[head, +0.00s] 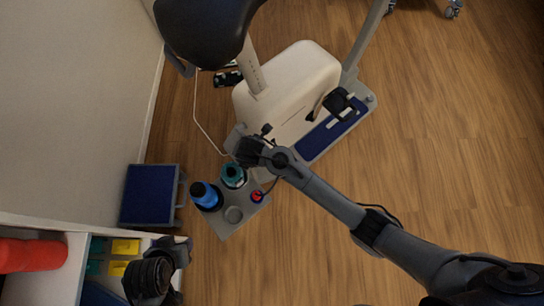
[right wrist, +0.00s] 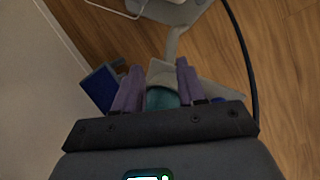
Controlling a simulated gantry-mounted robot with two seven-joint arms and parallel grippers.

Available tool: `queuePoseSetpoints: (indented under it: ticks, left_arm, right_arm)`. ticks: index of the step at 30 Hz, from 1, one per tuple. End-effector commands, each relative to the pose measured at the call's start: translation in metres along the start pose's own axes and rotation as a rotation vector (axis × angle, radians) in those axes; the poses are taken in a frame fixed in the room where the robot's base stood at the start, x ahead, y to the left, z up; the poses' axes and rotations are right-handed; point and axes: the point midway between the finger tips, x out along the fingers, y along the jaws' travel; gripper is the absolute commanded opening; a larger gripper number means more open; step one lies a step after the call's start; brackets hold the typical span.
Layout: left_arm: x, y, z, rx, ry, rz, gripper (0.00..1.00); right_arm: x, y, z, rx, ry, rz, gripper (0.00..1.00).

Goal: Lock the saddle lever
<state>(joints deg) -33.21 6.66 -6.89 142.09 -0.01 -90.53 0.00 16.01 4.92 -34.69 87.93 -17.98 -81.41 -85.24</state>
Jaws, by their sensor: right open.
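The exercise bike's dark saddle (head: 205,32) is at the top left of the head view, on a pale post (head: 251,68) above the white body (head: 290,85). I cannot pick out the saddle lever with certainty. My right gripper (head: 250,152) is near the lower end of the bike, below the saddle, close to the tray of bottles. In the right wrist view its purple fingers (right wrist: 157,80) are apart, with a pale and teal object (right wrist: 162,98) visible between them; contact cannot be told. My left gripper (head: 170,252) is at the lower left, away from the bike.
A grey tray (head: 238,228) holds a blue bottle (head: 207,196), a teal bottle (head: 233,176) and a red button (head: 257,196). A blue box (head: 150,195) stands by the wall. A shelf with a red roll (head: 35,254) is at lower left. The wooden floor at right is clear.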

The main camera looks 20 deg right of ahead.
Motion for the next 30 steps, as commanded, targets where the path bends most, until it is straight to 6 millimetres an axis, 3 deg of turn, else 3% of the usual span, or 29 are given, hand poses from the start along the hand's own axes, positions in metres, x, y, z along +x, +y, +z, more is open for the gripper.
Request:
queuePoseSetpoints:
  ticks: [3, 15, 21, 30]
  left_arm:
    - [-0.018, 0.0, -0.006, -0.004, 0.0, 0.003, 0.45]
    - [-0.047, -0.002, -0.015, 0.0, -0.001, 0.0, 0.45]
    - [-0.054, -0.003, -0.017, 0.006, -0.002, -0.005, 0.45]
    - [-0.057, -0.004, -0.017, 0.009, -0.002, -0.008, 0.45]
  right_arm:
    - [-0.025, -0.013, -0.004, 0.19, 0.026, 0.012, 0.4]
    - [-0.08, -0.054, -0.007, 0.714, 0.073, 0.015, 0.4]
    - [-0.095, -0.068, -0.006, 0.86, 0.08, 0.01, 0.4]
    - [-0.102, -0.075, -0.005, 0.932, 0.082, 0.008, 0.4]
